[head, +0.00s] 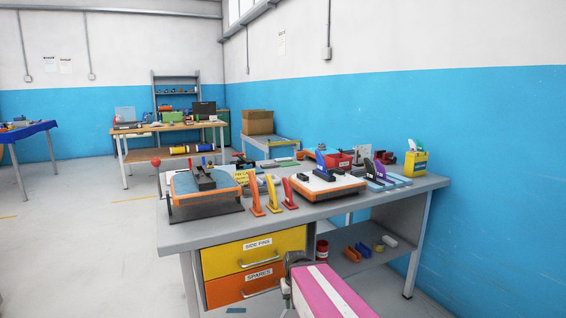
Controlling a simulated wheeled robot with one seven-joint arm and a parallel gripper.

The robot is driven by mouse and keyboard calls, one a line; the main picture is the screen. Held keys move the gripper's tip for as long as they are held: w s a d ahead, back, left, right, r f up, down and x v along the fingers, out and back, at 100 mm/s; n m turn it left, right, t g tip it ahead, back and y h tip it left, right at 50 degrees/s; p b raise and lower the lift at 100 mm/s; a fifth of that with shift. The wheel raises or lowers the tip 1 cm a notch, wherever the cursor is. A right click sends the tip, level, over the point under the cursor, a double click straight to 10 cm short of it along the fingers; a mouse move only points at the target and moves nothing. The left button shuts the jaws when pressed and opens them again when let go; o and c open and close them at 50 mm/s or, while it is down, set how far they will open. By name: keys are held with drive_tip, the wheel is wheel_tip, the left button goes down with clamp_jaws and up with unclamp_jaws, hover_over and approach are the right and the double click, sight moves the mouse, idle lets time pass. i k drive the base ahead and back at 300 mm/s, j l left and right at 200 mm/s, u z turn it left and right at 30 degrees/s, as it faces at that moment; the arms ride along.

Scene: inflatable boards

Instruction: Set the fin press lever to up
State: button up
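The fin press (205,190) seems to be the device on the near left of the grey bench, with a black clamp over a blue and orange board piece. A lever with a red ball knob (156,163) rises at its left side; its rod looks close to upright, leaning slightly left. The lever's exact setting is hard to tell at this size. My gripper (287,288) seems to be the grey part at the end of my pink and white arm, low in front of the bench and well apart from the lever. Its fingers are not clear.
Orange, yellow and red fins (273,195) stand mid-bench beside another board piece (325,186). Below are a yellow drawer (220,262) and an orange drawer (222,293). A shelf (345,268) holds small items. Open floor (80,240) lies left of the bench.

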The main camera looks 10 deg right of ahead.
sight(239, 154)
drive_tip(key=k+j, duration=0.1)
drive_tip(key=j, duration=0.25)
drive_tip(key=k+j+z, duration=0.1)
drive_tip(key=j, duration=0.3)
drive_tip(key=k+j, duration=0.1)
drive_tip(key=j, duration=0.25)
drive_tip(key=k+j+z, duration=0.1)
drive_tip(key=j, duration=0.3)
drive_tip(key=k+j, duration=0.15)
drive_tip(key=j, duration=0.2)
drive_tip(key=k+j+z, duration=0.1)
drive_tip(key=j, duration=0.25)
drive_tip(key=i+j+z, duration=0.1)
drive_tip(key=j, duration=0.35)
drive_tip(key=i+j+z, duration=0.1)
drive_tip(key=j, duration=0.35)
drive_tip(key=i+j+z, duration=0.1)
drive_tip(key=j, duration=0.35)
drive_tip(key=i+j+z, duration=0.15)
drive_tip(key=j, duration=0.3)
drive_tip(key=i+j, duration=0.2)
drive_tip(key=i+j+z, duration=0.15)
drive_tip(key=j, duration=0.25)
drive_tip(key=i+j, duration=0.3)
drive_tip(key=i+j+z, duration=0.15)
drive_tip(key=j, duration=0.2)
drive_tip(key=i+j, duration=0.2)
drive_tip(key=j, duration=0.15)
drive_tip(key=i+j+z, duration=0.15)
drive_tip(key=j, duration=0.2)
